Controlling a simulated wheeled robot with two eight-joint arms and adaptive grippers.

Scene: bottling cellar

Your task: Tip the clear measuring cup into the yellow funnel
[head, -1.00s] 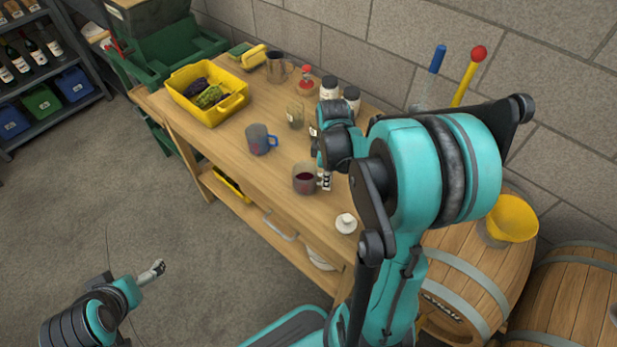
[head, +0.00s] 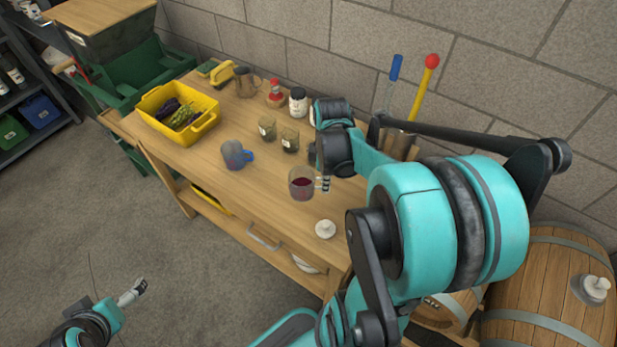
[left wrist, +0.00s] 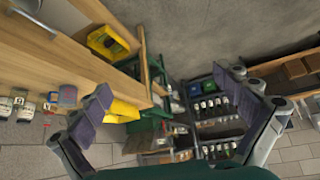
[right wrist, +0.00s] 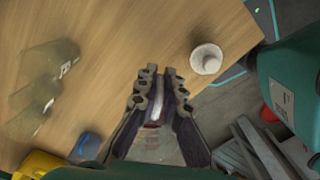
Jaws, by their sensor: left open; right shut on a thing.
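The clear measuring cup (head: 302,185), with dark red liquid in it, is upright over the wooden table in the head view. My right gripper (head: 325,184) is shut on it at its right side. In the right wrist view the fingers (right wrist: 160,85) close on a pale strip, and the clear cup (right wrist: 155,147) shows partly between them. Whether the cup clears the table is hard to tell. The yellow funnel is not visible now; my right arm covers much of that side. My left gripper (head: 136,291) is open and empty over the floor; its spread fingers (left wrist: 167,85) show in the left wrist view.
A blue-handled mug (head: 235,155), small olive jars (head: 267,128) and a white stopper-like piece (head: 325,229) stand near the cup. A yellow crate (head: 205,124) holds grapes. Barrels (head: 560,270) stand at the right. A stone wall runs behind the table.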

